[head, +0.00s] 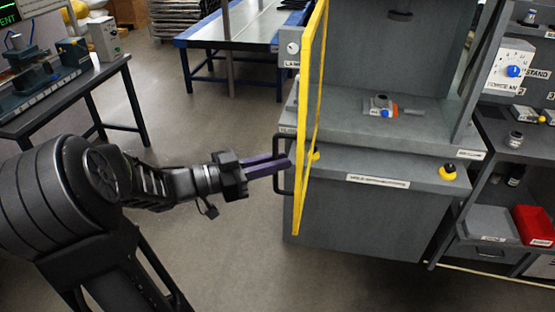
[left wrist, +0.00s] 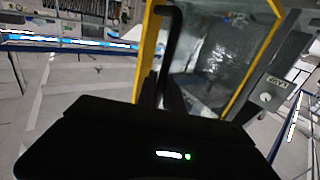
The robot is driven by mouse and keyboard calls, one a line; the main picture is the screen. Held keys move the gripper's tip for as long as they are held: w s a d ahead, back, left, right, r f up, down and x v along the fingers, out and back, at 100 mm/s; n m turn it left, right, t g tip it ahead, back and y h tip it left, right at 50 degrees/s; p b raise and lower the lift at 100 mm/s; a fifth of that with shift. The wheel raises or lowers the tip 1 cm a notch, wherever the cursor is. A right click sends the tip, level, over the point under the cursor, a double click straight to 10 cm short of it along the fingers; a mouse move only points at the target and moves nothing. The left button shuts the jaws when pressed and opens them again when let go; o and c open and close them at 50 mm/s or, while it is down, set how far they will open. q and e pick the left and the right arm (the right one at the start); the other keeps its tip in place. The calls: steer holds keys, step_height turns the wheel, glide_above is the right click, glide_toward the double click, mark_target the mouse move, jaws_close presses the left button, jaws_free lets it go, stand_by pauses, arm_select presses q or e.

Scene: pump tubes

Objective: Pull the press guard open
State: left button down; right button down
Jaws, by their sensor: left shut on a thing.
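The press guard (head: 301,190) is a yellow frame, seen nearly edge-on in the head view, standing out from the left side of the grey press (head: 350,215). The front of the press is uncovered. My left gripper (head: 284,163) is shut on the guard's black bar handle (head: 276,150). In the left wrist view the yellow frame (left wrist: 147,55) surrounds a see-through panel, and the handle (left wrist: 173,45) runs down to my fingers. The wrist housing hides part of the grip there. My right gripper is not in view.
A dark bench (head: 62,98) with instruments stands at the left. A blue-framed table (head: 235,45) is at the back. A shelf with a red bin (head: 533,225) stands at the right. The floor left of the guard is clear.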

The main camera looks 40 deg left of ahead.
arm_select(q)
steer(key=c, duration=1.5)
jaws_free()
steer(key=b+v, duration=0.5)
steer(key=v, duration=0.2)
steer(key=shift+s+a+b, duration=0.2)
steer(key=shift+s+b, duration=0.1)
steer(key=shift+s, duration=0.05)
